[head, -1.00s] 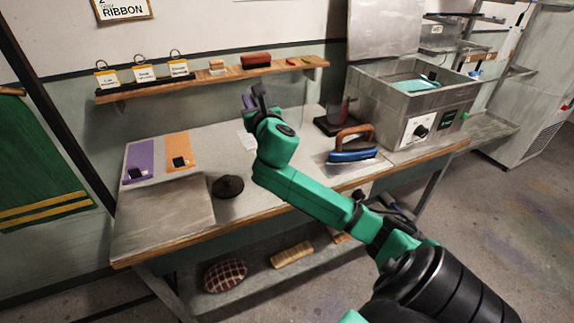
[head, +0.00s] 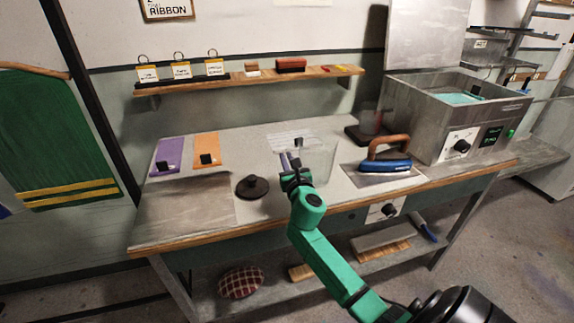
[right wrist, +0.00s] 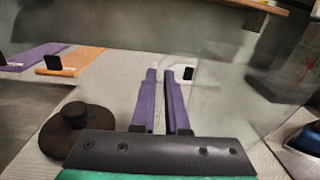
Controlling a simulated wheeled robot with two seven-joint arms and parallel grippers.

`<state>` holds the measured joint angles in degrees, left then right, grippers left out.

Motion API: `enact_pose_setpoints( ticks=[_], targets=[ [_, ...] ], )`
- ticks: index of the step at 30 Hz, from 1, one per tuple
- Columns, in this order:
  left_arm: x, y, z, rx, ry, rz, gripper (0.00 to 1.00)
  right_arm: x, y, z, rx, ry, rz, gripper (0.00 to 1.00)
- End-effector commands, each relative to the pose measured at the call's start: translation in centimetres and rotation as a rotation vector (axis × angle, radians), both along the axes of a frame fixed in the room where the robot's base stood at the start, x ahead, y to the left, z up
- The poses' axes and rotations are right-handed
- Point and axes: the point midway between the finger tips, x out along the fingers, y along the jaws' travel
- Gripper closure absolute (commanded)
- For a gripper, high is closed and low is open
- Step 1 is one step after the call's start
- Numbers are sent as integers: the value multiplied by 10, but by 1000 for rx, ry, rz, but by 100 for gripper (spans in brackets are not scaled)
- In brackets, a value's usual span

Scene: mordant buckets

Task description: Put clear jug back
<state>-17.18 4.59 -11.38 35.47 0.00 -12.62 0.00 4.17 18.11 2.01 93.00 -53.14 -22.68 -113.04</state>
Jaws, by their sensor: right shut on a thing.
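The clear jug (head: 320,163) is see-through and faint, upright at the middle of the bench. My right gripper (head: 291,162) is at its left side, shut on it. In the right wrist view, the purple fingers (right wrist: 165,95) are close together and the jug (right wrist: 225,95) shows as a pale clear wall to their right. What part the fingers hold is hard to make out, and I cannot tell whether the jug's base touches the bench. My left gripper is not in view.
A dark round lidded thing (head: 252,187) sits left of the gripper. A blue iron (head: 385,165) stands to the right. Behind are a black pad (head: 358,136) with a clear vessel (head: 371,119) and a grey tank (head: 430,120). A wooden shelf (head: 330,73) runs above.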

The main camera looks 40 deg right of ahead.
Motion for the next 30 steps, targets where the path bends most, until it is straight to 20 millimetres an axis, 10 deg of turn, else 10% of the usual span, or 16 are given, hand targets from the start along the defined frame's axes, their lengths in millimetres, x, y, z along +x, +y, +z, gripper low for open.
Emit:
enact_pose_setpoints(
  ticks=[9,12,23,30],
  targets=[
    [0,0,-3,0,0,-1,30,0,0,-2,-5,-2,0,100],
    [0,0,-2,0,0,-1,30,0,0,-2,-3,-1,0,58],
    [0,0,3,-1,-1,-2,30,0,0,3,-1,-2,0,58],
    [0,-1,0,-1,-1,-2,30,-40,16,-2,-3,2,1,58]
  ],
)
